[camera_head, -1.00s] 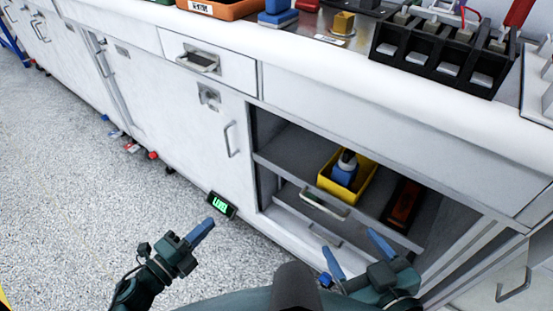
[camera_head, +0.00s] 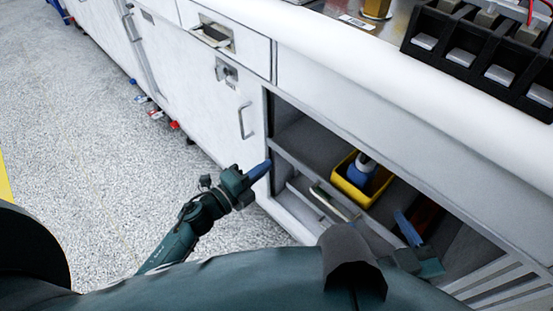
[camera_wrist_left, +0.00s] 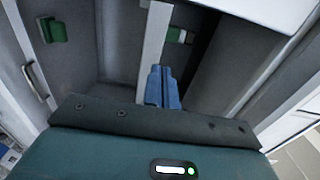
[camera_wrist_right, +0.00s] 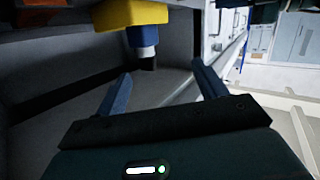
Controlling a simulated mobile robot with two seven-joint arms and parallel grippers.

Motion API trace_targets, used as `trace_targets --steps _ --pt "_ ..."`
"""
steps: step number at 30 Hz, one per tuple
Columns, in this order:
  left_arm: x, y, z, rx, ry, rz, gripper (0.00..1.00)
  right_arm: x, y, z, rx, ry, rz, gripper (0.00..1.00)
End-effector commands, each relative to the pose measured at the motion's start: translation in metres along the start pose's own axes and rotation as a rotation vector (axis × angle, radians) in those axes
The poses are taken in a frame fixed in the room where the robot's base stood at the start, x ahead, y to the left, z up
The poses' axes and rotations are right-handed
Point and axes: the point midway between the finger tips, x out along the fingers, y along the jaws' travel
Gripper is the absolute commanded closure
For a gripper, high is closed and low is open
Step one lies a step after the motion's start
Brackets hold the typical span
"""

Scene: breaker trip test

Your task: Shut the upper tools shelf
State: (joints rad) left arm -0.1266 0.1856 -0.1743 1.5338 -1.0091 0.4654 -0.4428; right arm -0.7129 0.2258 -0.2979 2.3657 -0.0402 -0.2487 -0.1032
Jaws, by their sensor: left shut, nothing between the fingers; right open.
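The upper tools shelf (camera_head: 318,165) is a grey pull-out shelf in the open cabinet bay, standing out from the bay. It carries a yellow bin (camera_head: 345,188) with a blue and white bottle (camera_head: 358,174), and a pale handle (camera_head: 333,203) is on its front. My left gripper (camera_head: 268,166) is shut and empty at the bay's left side; in the left wrist view its fingertips (camera_wrist_left: 160,70) overlap a pale upright strip; contact is unclear. My right gripper (camera_wrist_right: 163,75) is open over the shelf's right part, near the bin (camera_wrist_right: 130,15). My own body partly hides it in the head view.
A lower shelf (camera_head: 305,197) with its own handle is below. A closed door (camera_head: 205,110) is left of the bay, and the white worktop edge (camera_head: 400,95) overhangs it. A dark red tool (camera_head: 425,215) lies right of the bin.

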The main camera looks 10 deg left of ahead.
Motion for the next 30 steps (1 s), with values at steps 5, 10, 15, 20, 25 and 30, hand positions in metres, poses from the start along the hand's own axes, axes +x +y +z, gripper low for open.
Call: trace_targets --steps 5,10,15,20,25,30 --pt "0.03 0.0 0.0 -0.001 0.001 -0.002 1.0 0.001 -0.002 0.004 -0.008 0.024 -0.002 0.29" --pt "0.044 0.001 -0.001 -0.003 0.001 0.0 1.0 0.002 -0.002 0.001 -0.018 0.049 -0.001 0.29" --pt "0.046 0.0 -0.001 -0.002 0.001 0.0 1.0 0.002 -0.001 -0.001 -0.022 0.059 -0.001 0.29" --pt "0.046 0.0 -0.001 -0.002 0.001 0.0 1.0 0.003 -0.001 -0.002 -0.023 0.06 -0.001 0.29" --pt "0.056 0.0 0.0 -0.002 0.001 -0.003 1.0 0.003 -0.001 0.0 -0.025 0.064 0.001 0.29" --pt "0.095 0.001 0.0 -0.001 0.001 -0.005 1.0 0.006 -0.002 -0.002 -0.056 0.138 0.0 0.29"
